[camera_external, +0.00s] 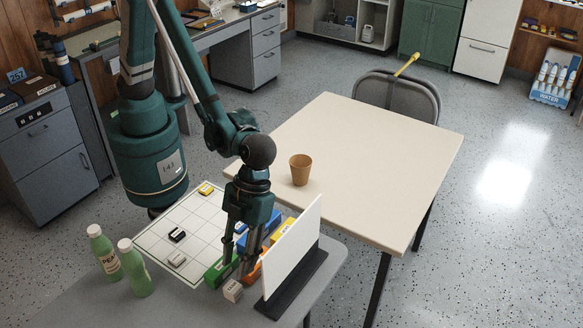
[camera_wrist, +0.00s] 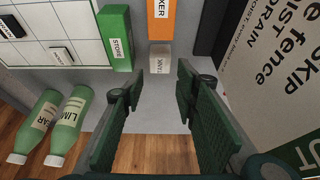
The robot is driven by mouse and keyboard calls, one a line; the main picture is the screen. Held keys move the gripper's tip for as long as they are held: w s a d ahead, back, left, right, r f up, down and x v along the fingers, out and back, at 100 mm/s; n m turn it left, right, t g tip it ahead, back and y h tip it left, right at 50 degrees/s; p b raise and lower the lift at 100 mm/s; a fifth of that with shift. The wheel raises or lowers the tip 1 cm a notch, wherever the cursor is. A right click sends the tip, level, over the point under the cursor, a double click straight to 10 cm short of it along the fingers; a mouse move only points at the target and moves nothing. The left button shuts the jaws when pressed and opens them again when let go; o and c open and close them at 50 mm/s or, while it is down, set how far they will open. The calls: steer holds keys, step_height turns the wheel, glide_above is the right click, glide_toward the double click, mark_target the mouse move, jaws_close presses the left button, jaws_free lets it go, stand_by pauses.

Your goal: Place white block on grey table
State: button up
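A small white block (camera_external: 233,290) with a printed label stands on the grey table (camera_external: 205,308), near its front edge. It also shows in the wrist view (camera_wrist: 160,58), just beyond my fingertips and against the end of an orange block (camera_wrist: 161,20). My gripper (camera_external: 242,268) is low over the table beside this block. In the wrist view my gripper (camera_wrist: 160,84) is open, with nothing between its fingers. Another whitish block (camera_external: 176,260) lies on the white grid board (camera_external: 152,243), left of my gripper; it also shows in the wrist view (camera_wrist: 62,56).
A green block (camera_external: 217,272) and blue and yellow blocks crowd my gripper. An upright white panel (camera_external: 293,247) on a dark base stands close right. Two green bottles (camera_external: 136,268) stand left. A cream table (camera_external: 380,160) behind holds a brown cup (camera_external: 300,170).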

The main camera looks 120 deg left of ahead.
steer(key=shift+v, duration=1.7)
steer(key=s+a+r+n+t+y, duration=0.2)
steer(key=s+a+r+n+t, duration=0.2)
steer(key=s+a+r+n, duration=0.8)
steer(key=s+a+r+n+t+y, duration=0.1)
steer(key=s+a+r+n, duration=0.2)
steer(key=s+a, duration=0.5)
steer(key=s+a+r+n+t+y, duration=0.1)
steer(key=s+a+r+n+t, duration=0.1)
steer(key=s+a+r, duration=0.3)
steer(key=s+a+n, duration=0.1)
steer(key=s+a, duration=0.2)
steer(key=s, duration=0.4)
steer(key=shift+a+r+y, duration=0.3)
steer(key=shift+a, duration=0.1)
